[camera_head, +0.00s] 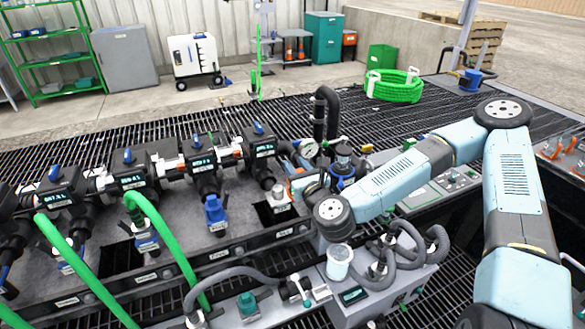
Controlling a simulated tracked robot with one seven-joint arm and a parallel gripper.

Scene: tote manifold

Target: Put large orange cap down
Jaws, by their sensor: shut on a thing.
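My arm reaches in from the right, and its wrist hangs over the manifold deck. My gripper (300,186) is small in the picture and partly hidden by the wrist; it is shut. A small patch of orange, which I take for the large orange cap (296,172), shows at the gripper beside the dark valve bodies. Its full shape is hidden, and I cannot tell whether it touches anything below.
Black valves with blue handles (202,162) line the deck on the left. Green hoses (165,235) rise at front left. A green hose coil (393,86) lies behind. Orange parts (550,150) sit at right.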

